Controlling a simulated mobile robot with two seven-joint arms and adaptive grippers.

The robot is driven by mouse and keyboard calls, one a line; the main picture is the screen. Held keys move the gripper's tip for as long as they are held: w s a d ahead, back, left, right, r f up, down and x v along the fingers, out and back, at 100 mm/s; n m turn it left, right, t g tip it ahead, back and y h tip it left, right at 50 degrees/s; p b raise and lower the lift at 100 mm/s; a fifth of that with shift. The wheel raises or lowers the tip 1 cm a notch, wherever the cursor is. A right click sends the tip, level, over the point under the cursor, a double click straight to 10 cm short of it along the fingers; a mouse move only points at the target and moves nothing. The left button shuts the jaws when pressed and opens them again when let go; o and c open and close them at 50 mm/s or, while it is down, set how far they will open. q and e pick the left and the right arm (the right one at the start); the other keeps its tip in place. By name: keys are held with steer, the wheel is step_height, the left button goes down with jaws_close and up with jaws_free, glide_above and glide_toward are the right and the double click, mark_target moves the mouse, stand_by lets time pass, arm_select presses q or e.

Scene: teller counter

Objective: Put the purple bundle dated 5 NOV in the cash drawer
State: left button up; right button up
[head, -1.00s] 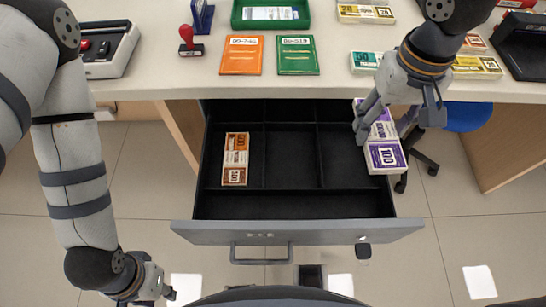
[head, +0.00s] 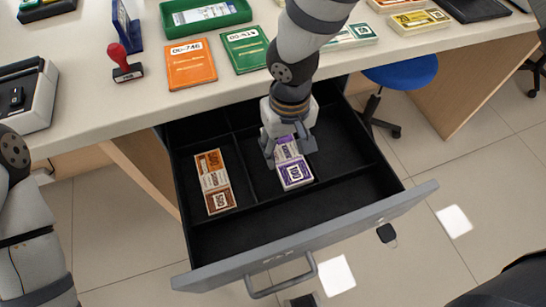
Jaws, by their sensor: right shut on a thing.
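The purple bundle (head: 295,175) shows in the head view at the middle compartment of the open cash drawer (head: 240,232). My right gripper (head: 288,150) is shut on its far part from above. Whether the bundle touches the drawer floor I cannot tell, and its date is too small to read. My left gripper is out of the picture; only part of my left arm shows at the left edge.
An orange bundle (head: 214,181) lies in the drawer's left compartment. The front compartment is bare. On the counter (head: 110,105) are an orange booklet (head: 191,66), a green booklet (head: 243,48), a red stamp (head: 121,62) and several bundles. A blue stool (head: 403,71) stands behind the drawer.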

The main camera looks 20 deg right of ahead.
mark_target(276, 151)
steer(key=shift+w+a+f, duration=0.3)
steer(key=shift+a+f, duration=0.3)
steer(key=shift+f, duration=0.25)
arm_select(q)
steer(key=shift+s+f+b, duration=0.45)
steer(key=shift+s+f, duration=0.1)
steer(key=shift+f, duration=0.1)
arm_select(e)
steer(key=shift+w+a+f, duration=0.1)
steer(key=shift+a+f, duration=0.1)
steer(key=shift+f, duration=0.75)
steer(key=shift+w+a+f, duration=0.1)
steer(key=shift+a+f, duration=0.1)
steer(key=shift+f, duration=0.75)
steer(key=shift+f, duration=0.15)
steer(key=o, duration=1.3)
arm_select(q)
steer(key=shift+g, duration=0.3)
arm_select(e)
step_height(276, 151, up, 12)
steer(key=shift+r+p, duration=0.2)
steer(key=shift+p, duration=0.9)
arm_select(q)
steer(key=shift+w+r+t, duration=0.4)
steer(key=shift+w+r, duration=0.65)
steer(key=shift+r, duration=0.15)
